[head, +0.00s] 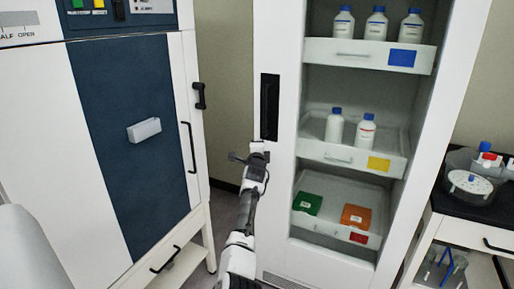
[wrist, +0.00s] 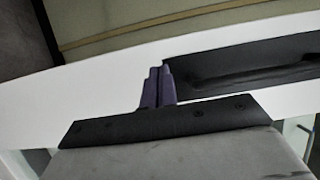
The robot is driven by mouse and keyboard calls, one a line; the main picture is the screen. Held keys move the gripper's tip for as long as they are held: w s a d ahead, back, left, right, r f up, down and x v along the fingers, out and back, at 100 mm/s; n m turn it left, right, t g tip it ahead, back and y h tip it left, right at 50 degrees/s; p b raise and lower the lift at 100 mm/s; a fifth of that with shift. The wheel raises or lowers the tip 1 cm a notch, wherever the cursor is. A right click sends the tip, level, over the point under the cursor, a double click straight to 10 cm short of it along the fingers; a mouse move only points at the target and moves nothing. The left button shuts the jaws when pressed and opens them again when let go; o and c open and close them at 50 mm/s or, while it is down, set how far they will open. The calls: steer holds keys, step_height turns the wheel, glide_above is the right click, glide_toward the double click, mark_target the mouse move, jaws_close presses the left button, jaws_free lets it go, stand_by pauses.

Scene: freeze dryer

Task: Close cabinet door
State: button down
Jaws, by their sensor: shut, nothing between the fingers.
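The white cabinet (head: 457,120) stands open on the right side of the head view, with its shelves showing. A narrow white door panel (head: 289,95) at its left side carries a long black recessed handle (head: 270,107). My gripper (head: 248,157) is just below the handle in the head view. In the wrist view its dark fingers (wrist: 157,86) are together and empty, in front of the white panel beside the end of the black handle (wrist: 245,65). I cannot tell whether the fingertips touch the panel.
White bottles (head: 376,24) and green and orange boxes (head: 356,216) sit on the cabinet's pull-out trays. A white and blue freeze dryer (head: 125,90) stands on the left, close to my arm. A black-topped bench (head: 450,218) with labware is on the right.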

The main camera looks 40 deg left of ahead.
steer(key=s+a+b, duration=0.2)
steer(key=s+a, duration=0.3)
steer(key=s, duration=0.4)
steer(key=shift+s+f, duration=0.2)
steer(key=shift+f, duration=0.15)
